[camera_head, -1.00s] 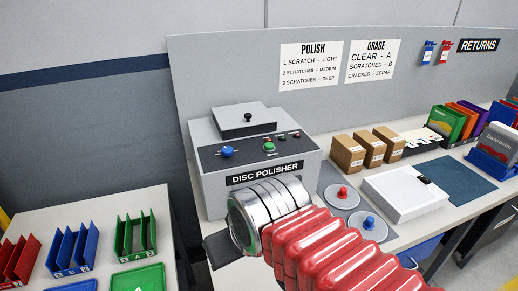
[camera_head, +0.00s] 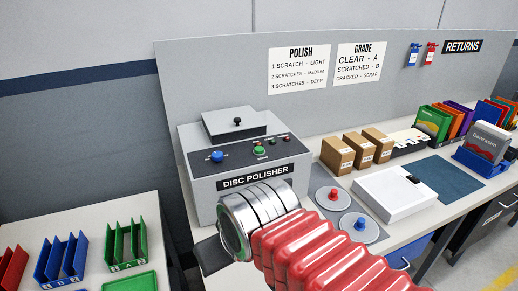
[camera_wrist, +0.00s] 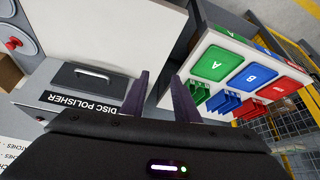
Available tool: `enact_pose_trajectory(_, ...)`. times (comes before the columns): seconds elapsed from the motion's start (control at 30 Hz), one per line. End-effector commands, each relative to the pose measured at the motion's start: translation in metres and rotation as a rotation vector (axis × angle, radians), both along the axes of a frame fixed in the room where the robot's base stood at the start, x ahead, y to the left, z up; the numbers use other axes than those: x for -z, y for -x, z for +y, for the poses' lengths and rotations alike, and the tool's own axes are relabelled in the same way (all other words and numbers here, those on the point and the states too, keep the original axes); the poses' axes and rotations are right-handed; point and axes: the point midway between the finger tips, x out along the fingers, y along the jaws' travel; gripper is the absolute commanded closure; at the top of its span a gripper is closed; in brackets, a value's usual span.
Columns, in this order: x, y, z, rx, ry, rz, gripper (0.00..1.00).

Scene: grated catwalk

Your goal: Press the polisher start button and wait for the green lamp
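The disc polisher (camera_head: 200,190) is a grey box with a dark sloping panel on the bench. Its panel carries a green button (camera_head: 258,151), a blue knob (camera_head: 217,156) and a few small lamps (camera_head: 284,138); I cannot tell whether any lamp is lit. My gripper (camera_wrist: 160,88) shows two dark fingers, spread apart and empty in the wrist view. In the head view my metal wrist hides most of the gripper, low in front of the polisher and apart from the button. The wrist view also shows the polisher's front drawer (camera_wrist: 92,77) and label, upside down.
Red and blue knobs on round plates (camera_head: 335,200) and a white box (camera_head: 395,196) stand right of my arm. Cardboard boxes (camera_head: 337,155) sit behind. A side table (camera_head: 60,225) at left holds coloured racks. A wall panel (camera_head: 220,70) rises behind the polisher.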

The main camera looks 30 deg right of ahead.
Motion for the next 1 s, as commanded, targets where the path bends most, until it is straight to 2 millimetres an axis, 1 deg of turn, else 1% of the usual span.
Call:
enact_pose_trajectory(0.03,0.0000,0.0000,0.0000,0.000,0.000,0.000,0.76)
enact_pose_trajectory(0.3,0.0000,0.0000,0.0000,0.000,0.000,0.000,0.95)
enact_pose_trajectory(0.4,0.0000,0.0000,0.0000,0.000,0.000,0.000,1.00)
enact_pose_trajectory(1.0,0.0000,0.0000,0.0000,0.000,0.000,0.000,1.00)
